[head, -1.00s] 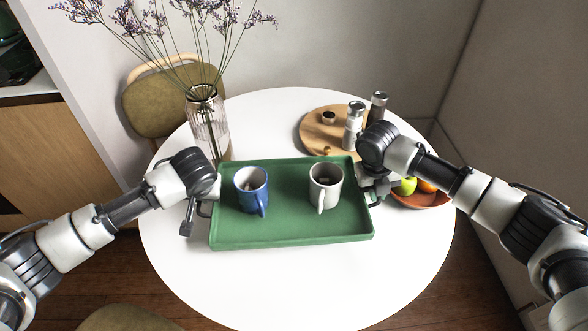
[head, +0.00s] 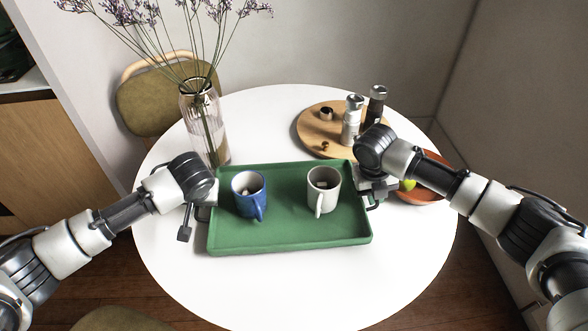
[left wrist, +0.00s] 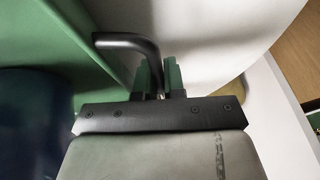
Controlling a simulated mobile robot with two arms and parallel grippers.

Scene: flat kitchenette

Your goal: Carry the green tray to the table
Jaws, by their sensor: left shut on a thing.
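The green tray (head: 285,236) is over the white round table (head: 300,290), level, and looks on or just above its top. A blue mug (head: 247,190) and a white mug (head: 322,192) stand upright on it. My left gripper (head: 200,203) is at the tray's left side. In the left wrist view the left gripper (left wrist: 158,80) is shut on the tray's dark handle (left wrist: 125,42), with the green tray (left wrist: 40,35) beside it. My right gripper (head: 372,190) is at the right handle (head: 375,204); its fingers are too hidden to tell their state.
A glass vase (head: 203,130) with purple flowers stands behind the tray's left corner. A round wooden board (head: 312,126) with shakers is at the back right. An orange fruit bowl (head: 435,185) is close to my right gripper. The table's front is clear. A chair (head: 150,105) stands behind.

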